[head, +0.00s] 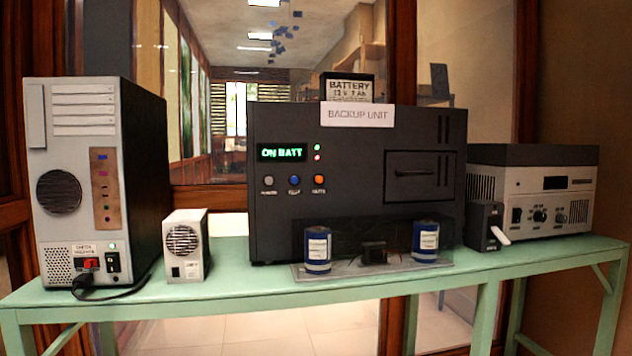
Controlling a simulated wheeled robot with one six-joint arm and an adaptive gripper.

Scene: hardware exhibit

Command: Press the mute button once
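The backup unit (350,215) is a large dark grey box in the middle of the green table, with a white "BACKUP UNIT" label. Its display (282,153) reads "ON BATT" in green. Below it is a row of three round buttons: a grey one (268,181), a blue one (294,181) and an orange one (319,181) at the right. The small label under the orange button appears to read "MUTE". A green light and a red light show beside the display. My gripper is not in view.
The green table (225,262) also holds a computer tower (80,150) with a cable, a small speaker-like box (186,245), a grey device (540,195) and a small black box with a white lever (484,225). Two blue cylinders (317,250) stand on a tray before the unit.

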